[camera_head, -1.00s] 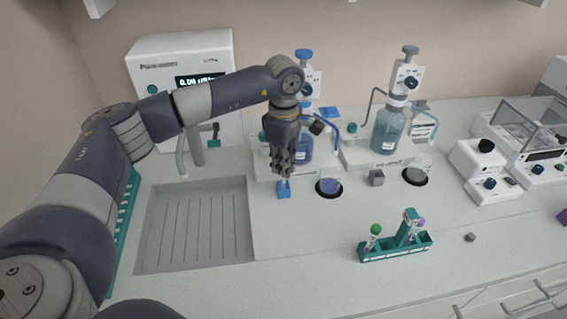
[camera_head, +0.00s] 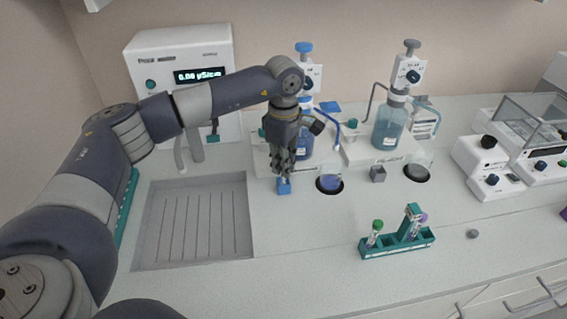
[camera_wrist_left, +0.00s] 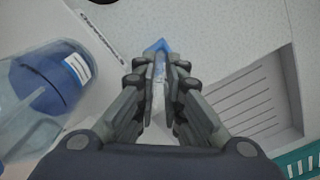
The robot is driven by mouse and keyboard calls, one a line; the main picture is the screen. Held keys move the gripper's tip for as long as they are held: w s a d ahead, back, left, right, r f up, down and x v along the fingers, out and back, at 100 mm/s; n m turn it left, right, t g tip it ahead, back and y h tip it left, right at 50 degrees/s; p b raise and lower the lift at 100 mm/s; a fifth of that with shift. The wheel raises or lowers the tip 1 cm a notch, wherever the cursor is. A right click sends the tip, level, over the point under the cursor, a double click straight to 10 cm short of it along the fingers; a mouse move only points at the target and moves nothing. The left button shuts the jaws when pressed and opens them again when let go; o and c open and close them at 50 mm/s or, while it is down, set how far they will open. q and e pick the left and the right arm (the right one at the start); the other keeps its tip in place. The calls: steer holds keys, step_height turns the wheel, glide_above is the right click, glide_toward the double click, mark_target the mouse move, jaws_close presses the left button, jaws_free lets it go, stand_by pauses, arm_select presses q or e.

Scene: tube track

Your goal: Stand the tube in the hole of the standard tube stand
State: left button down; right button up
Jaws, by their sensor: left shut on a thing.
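In the left wrist view, the left gripper (camera_wrist_left: 160,72) is shut on a slim, clear tube (camera_wrist_left: 159,92). The fingers hide most of the tube and the top of the block. I cannot tell whether the tube's lower end is in the hole. My right gripper is not in view.
A teal rack (camera_head: 378,252) with capped tubes stands at the front right. A sink (camera_head: 150,240) lies left of the blue block. The front middle counter is clear.

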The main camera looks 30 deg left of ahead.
arm_select(q)
steer(key=shift+f, duration=0.2)
steer(key=shift+f+b, duration=0.15)
steer(key=shift+b, duration=0.15)
steer(key=c, duration=1.6)
jaws_free()
step_height(320, 180, up, 12)
